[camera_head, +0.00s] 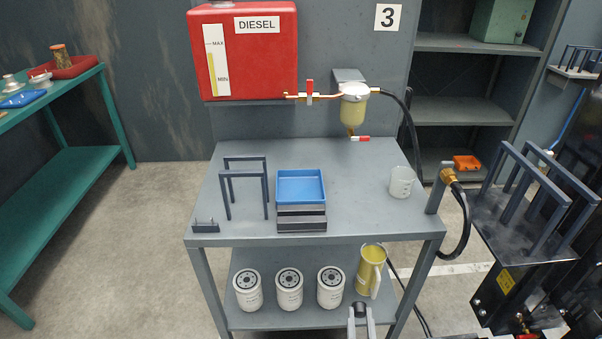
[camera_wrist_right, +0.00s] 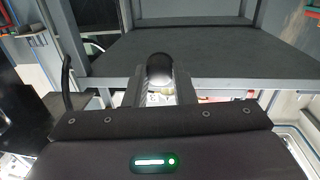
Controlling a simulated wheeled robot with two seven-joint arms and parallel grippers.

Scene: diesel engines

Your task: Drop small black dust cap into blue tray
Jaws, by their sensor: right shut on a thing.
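The blue tray (camera_head: 301,198) sits on dark grey stacked supports in the middle of the grey table, and it looks empty. My right gripper (camera_head: 361,312) shows at the bottom of the head view, in front of the lower shelf and below the tabletop, well short of the tray. In the right wrist view my right gripper (camera_wrist_right: 158,88) is shut on the small black dust cap (camera_wrist_right: 159,66), a dark round piece between its fingertips. My left gripper is not in view.
The table (camera_head: 345,215) carries a dark rack (camera_head: 245,175) left of the tray and a clear beaker (camera_head: 402,182) at the right. White filters (camera_head: 289,292) and a yellow jug (camera_head: 370,270) stand on the lower shelf. A red diesel tank (camera_head: 245,60) hangs behind.

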